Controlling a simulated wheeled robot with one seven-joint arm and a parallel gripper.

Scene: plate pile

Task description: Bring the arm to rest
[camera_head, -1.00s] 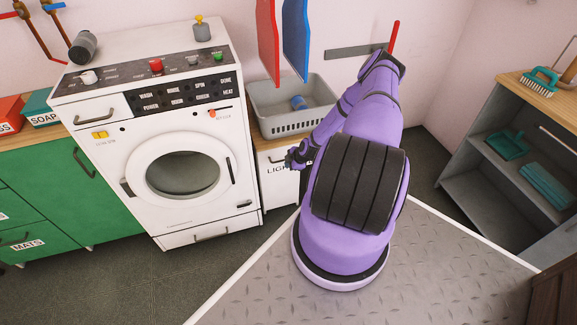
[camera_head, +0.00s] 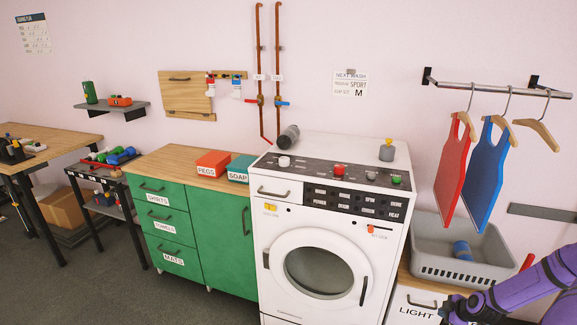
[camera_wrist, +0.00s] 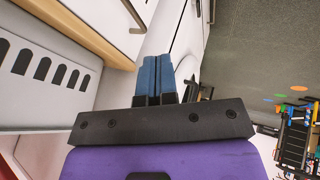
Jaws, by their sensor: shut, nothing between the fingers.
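My purple arm (camera_head: 525,287) reaches in from the lower right corner of the head view. Its dark end is in front of the white cabinet marked LIGHT (camera_head: 404,301), below the grey basket. In the wrist view my gripper (camera_wrist: 157,62) shows two blue fingers side by side, touching, with nothing between them. The fingertips appear clear of the white fronts behind them. The rest of the arm is out of the head view.
The white washing machine (camera_head: 335,222) stands left of the arm. The grey basket (camera_head: 455,267) holds a blue item. Red and blue boards (camera_head: 487,170) hang above. Green cabinets (camera_head: 225,235) stand further left. Open floor (camera_wrist: 255,45) shows in the wrist view.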

